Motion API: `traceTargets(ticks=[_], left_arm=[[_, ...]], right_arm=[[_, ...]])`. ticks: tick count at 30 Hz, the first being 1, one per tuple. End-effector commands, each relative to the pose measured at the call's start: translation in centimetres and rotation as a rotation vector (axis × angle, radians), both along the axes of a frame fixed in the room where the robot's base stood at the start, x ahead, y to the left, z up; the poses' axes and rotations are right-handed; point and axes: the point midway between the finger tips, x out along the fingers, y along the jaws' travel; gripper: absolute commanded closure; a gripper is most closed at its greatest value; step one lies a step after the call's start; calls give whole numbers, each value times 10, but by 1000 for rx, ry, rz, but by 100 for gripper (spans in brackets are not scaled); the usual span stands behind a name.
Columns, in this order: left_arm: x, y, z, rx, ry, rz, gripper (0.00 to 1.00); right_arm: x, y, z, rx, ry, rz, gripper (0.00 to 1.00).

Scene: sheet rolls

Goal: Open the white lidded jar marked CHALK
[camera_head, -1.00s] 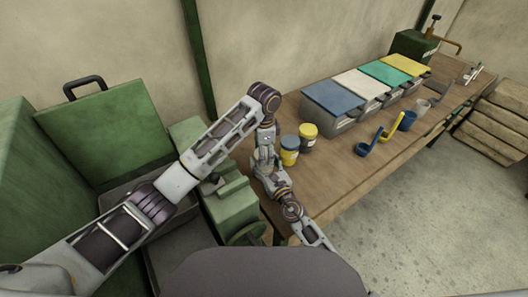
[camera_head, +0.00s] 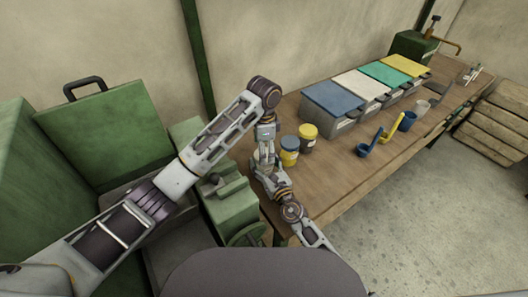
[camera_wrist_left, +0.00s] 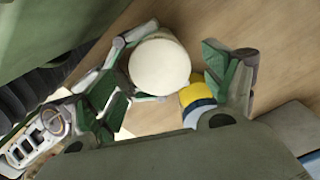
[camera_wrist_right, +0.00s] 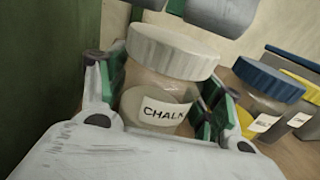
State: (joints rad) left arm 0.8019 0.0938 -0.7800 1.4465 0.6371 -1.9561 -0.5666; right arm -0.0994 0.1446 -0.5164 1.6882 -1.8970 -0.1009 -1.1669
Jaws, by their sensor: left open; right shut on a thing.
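The jar marked CHALK (camera_wrist_right: 155,110) stands upright in the right wrist view, clear-sided with its white lid (camera_wrist_right: 172,52) on. My right gripper (camera_wrist_right: 165,98) is shut on the jar's body, one finger on each side. In the left wrist view the round lid (camera_wrist_left: 160,66) lies between the open fingers of my left gripper (camera_wrist_left: 172,92), with gaps on both sides. The left gripper's fingertips (camera_wrist_right: 192,14) hang just above the lid in the right wrist view. In the head view the grippers (camera_head: 266,150) meet one above the other and hide most of the jar.
A blue-lidded jar (camera_head: 289,150) and a yellow-lidded jar (camera_head: 308,137) stand close by on the wooden bench (camera_head: 340,165). Bins with coloured lids (camera_head: 333,97) line the back. Blue and yellow scoops (camera_head: 370,143) lie farther right. A green machine (camera_head: 230,205) is at the left.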

Motion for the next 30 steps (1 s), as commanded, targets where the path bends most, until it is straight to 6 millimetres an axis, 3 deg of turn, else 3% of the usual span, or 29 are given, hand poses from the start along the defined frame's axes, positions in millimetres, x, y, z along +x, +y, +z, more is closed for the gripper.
traceTargets(ticks=[9, 22, 30], left_arm=[[0, 0, 24, -1, 0, 0, 16], [1, 0, 27, 0, -3, 0, 19], [16, 9, 48, 16, -50, 7, 19]], right_arm=[[0, 0, 0, 0, 1, 0, 100], [0, 0, 0, 0, 1, 0, 100], [0, 0, 0, 0, 1, 0, 100]])
